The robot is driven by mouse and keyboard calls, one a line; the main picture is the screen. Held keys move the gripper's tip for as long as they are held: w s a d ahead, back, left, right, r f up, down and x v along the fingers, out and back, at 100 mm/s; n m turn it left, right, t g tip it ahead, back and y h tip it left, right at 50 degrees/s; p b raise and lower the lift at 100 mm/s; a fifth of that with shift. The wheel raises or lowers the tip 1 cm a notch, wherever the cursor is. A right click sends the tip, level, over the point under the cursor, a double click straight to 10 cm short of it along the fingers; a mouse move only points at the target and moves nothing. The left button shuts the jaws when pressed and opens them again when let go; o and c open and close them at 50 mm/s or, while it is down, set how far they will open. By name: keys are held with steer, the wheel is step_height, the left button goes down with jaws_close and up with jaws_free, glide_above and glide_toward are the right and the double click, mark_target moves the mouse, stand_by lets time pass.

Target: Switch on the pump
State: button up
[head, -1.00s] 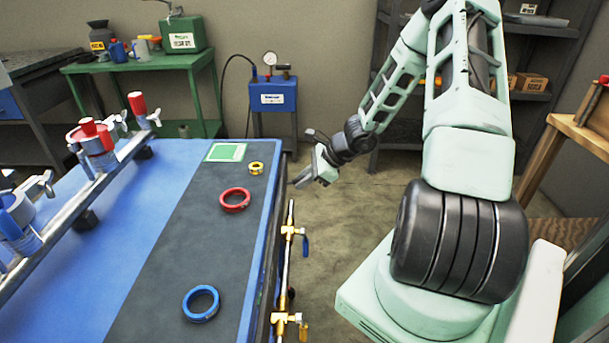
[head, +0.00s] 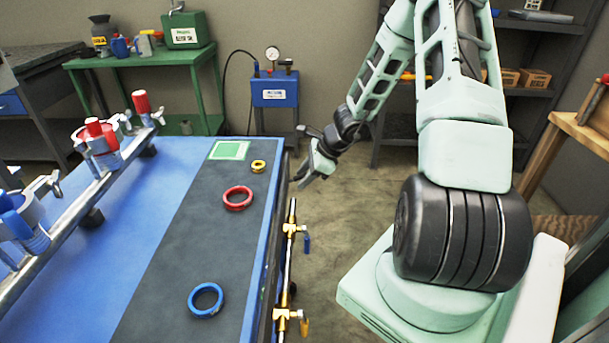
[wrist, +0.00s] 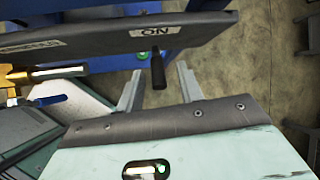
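The pump appears to be the blue box (head: 274,92) with a round gauge on top, on a stand at the back wall. My gripper (head: 304,180) is at the right edge of the blue table, near its far corner. The head view does not show this lever.
The table (head: 105,265) bears a yellow ring (head: 258,167), a red ring (head: 238,207) and a blue ring (head: 206,313). Shelves (head: 530,95) stand behind my arm.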

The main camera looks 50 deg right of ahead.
steer(key=p+v, duration=0.4)
steer(key=v, duration=1.3)
steer(key=shift+s+r, duration=0.15)
steer(key=shift+d, duration=0.1)
